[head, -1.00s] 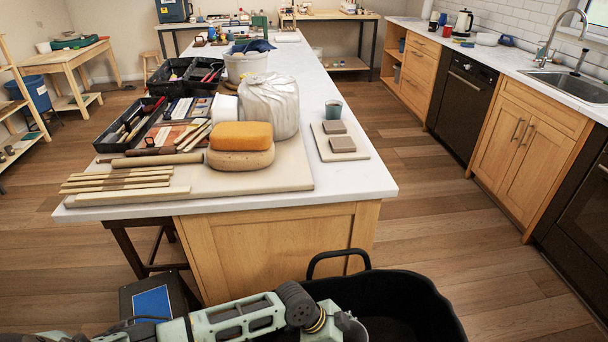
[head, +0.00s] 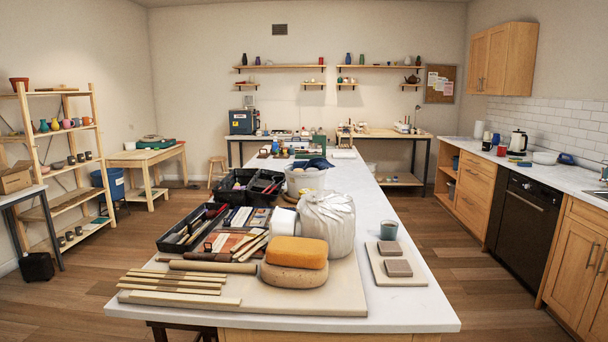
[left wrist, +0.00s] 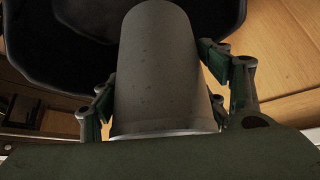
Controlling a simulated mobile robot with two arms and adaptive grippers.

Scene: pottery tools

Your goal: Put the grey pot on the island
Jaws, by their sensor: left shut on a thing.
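In the left wrist view my left gripper (left wrist: 158,82) is shut on the grey pot (left wrist: 165,65), with one finger on each side of its wall. The pot is a plain dark grey cylinder, and its near end is partly hidden behind my gripper's body. The island (head: 408,308) stands straight ahead in the head view, a long white top on a wooden base. Neither gripper shows in the head view, and my right gripper is in no view.
A black tub (left wrist: 70,75) lies behind the pot in the left wrist view. On the island are a beige board (head: 345,300) with sponges and wooden sticks, a wrapped white bundle (head: 328,222), a small blue-grey cup (head: 389,230) and a tile board (head: 405,279). The right front corner is bare.

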